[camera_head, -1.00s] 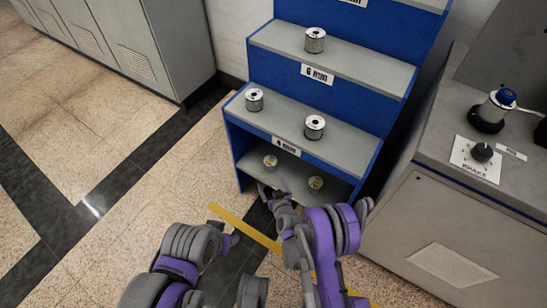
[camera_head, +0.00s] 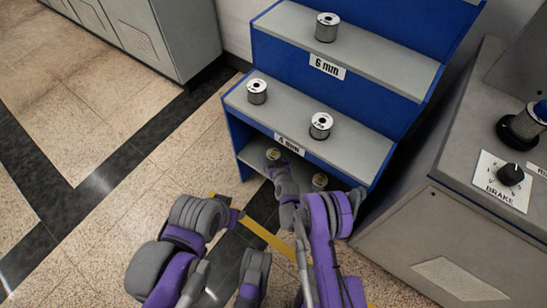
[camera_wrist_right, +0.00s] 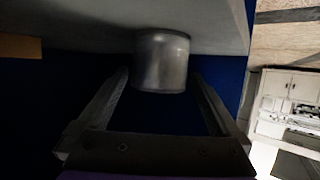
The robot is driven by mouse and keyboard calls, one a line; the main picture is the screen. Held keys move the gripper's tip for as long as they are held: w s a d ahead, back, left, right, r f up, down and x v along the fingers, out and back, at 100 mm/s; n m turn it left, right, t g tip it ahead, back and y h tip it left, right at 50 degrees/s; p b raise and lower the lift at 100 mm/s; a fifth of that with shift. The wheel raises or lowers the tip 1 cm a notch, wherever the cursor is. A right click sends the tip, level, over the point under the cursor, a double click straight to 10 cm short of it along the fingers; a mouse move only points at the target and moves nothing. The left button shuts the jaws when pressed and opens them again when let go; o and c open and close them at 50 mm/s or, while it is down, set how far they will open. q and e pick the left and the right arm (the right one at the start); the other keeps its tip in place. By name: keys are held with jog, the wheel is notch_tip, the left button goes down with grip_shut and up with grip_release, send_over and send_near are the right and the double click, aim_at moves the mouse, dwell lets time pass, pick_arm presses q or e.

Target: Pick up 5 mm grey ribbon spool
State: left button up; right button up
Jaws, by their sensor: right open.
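The blue stepped rack (camera_head: 330,88) holds metal spools on its grey shelves. Two spools are on the bottom shelf: the left one (camera_head: 273,154) shows just beyond my right gripper (camera_head: 279,173), and the right one (camera_head: 319,181) is partly hidden by my arm. In the right wrist view a plain grey spool (camera_wrist_right: 162,62) sits against a grey shelf (camera_wrist_right: 75,22), the picture being upside down. My right gripper (camera_wrist_right: 160,78) is open, one finger on each side of this spool, not closed on it. I cannot read its label. My left gripper is not discernible.
Other spools stand on the shelves above (camera_head: 257,91), (camera_head: 320,125), (camera_head: 326,27). One shelf-edge label reads 6 mm (camera_head: 327,67). A grey machine cabinet with a brake knob (camera_head: 510,174) stands close on the right. Yellow floor tape (camera_head: 262,234) runs before the rack; floor at left is clear.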

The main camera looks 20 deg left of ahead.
aim_at(272, 150)
jog(key=x, duration=0.3)
jog(key=shift+w+f+b, duration=0.2)
jog(key=shift+w+b, duration=0.05)
jog(key=shift+b, duration=0.1)
jog(key=shift+c, duration=0.2)
grip_shut()
